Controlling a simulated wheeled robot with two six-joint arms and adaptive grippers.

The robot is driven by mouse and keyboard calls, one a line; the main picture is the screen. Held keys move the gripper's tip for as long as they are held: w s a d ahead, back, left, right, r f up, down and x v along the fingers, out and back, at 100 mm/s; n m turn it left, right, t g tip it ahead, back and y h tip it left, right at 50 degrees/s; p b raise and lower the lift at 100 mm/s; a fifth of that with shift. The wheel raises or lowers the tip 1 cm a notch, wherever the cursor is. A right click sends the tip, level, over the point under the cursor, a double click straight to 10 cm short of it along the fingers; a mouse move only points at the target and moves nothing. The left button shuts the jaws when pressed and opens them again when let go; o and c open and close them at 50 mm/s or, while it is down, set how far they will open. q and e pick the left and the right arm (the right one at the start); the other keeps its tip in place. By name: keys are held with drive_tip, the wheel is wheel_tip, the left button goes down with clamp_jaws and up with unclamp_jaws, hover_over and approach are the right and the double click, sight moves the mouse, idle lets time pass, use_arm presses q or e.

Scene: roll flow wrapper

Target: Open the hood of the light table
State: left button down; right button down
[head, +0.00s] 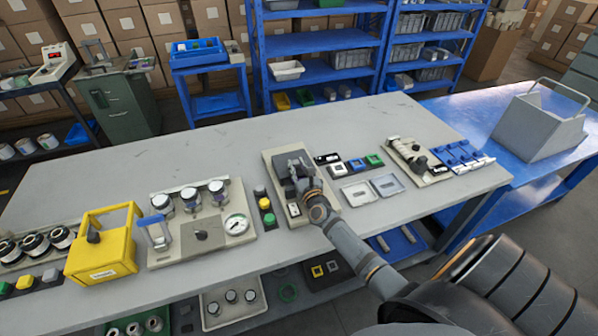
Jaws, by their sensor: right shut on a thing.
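My right gripper (301,181) reaches in from the lower right and is shut on a dark grey block-like part (288,187) of a beige panel (273,163) on the grey workbench. The fingers hide much of that part. A grey wedge-shaped box with a bar handle (540,122) stands on the blue table at the right. A yellow box with a handle (101,250) stands at the bench's left front. I cannot tell for sure which of these is the light table's hood. The grey box is well apart from my right gripper. My left gripper is not in view.
Close left of the beige panel is a button strip (265,205), then a gauge panel (200,222). Close right are small trays (372,189) and coloured blocks. A lever panel (418,160) is further right. The back of the grey bench (220,120) is clear.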

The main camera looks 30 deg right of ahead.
drive_tip(key=shift+s, duration=0.1)
drive_tip(key=c, duration=1.1)
unclamp_jaws()
drive_tip(key=v, duration=1.2)
